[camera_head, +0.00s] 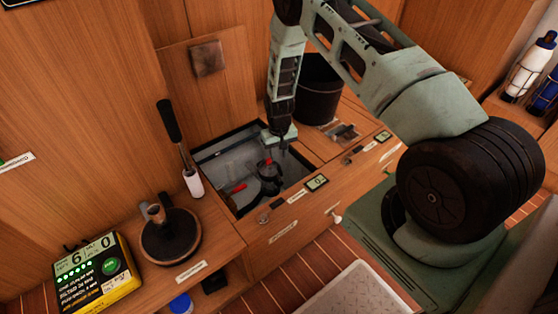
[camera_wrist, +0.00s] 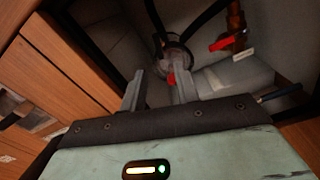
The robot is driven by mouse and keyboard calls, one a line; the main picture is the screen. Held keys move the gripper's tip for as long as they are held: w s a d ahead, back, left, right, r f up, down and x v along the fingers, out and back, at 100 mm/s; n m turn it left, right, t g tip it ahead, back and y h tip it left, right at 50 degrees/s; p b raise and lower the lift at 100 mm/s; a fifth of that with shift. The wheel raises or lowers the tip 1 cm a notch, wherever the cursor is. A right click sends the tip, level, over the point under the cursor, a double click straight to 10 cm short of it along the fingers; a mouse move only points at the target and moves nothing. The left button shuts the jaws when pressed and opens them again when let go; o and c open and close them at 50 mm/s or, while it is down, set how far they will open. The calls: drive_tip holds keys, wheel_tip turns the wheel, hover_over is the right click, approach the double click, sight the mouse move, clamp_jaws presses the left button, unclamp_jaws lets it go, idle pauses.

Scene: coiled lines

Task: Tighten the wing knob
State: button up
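A small red wing knob (camera_head: 268,161) sits on top of a dark round fitting (camera_head: 268,180) inside the open locker. In the wrist view the red knob (camera_wrist: 171,78) shows just beyond my fingertips, close to the right finger and partly hidden by it. My gripper (camera_head: 276,148) points down into the locker above the fitting. In the wrist view its two fingers (camera_wrist: 159,78) stand apart with a gap between them. I cannot tell whether either finger touches the knob.
A red lever handle (camera_wrist: 227,42) on a brass-coloured pipe is near the fitting. Dark hoses run beside it. The locker rim (camera_head: 230,218) surrounds my gripper. A black bucket (camera_head: 318,88) stands behind right, and a black-handled lever (camera_head: 178,145) rises at left.

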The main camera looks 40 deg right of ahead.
wheel_tip(320, 180, up, 10)
drive_tip(key=p, duration=0.1)
drive_tip(key=shift+r+p, duration=0.25)
drive_tip(key=shift+p, duration=0.1)
drive_tip(key=s+a+r+n+y, duration=0.1)
drive_tip(key=s+a+r+n, duration=0.3)
drive_tip(key=a+r, duration=0.65)
drive_tip(key=s+a+r+n, duration=0.1)
drive_tip(key=s+a+r, duration=0.5)
drive_tip(key=a+r, duration=0.4)
drive_tip(key=s+a+r+n, duration=0.3)
drive_tip(key=s+r, duration=0.1)
drive_tip(key=s, duration=0.7)
drive_tip(key=s+a+r+n, duration=0.2)
drive_tip(key=s+a+r, duration=0.1)
drive_tip(key=s, duration=0.7)
wheel_tip(320, 180, up, 22)
drive_tip(key=p, duration=2.1)
drive_tip(key=shift+s+f, duration=0.2)
drive_tip(key=shift+s, duration=0.1)
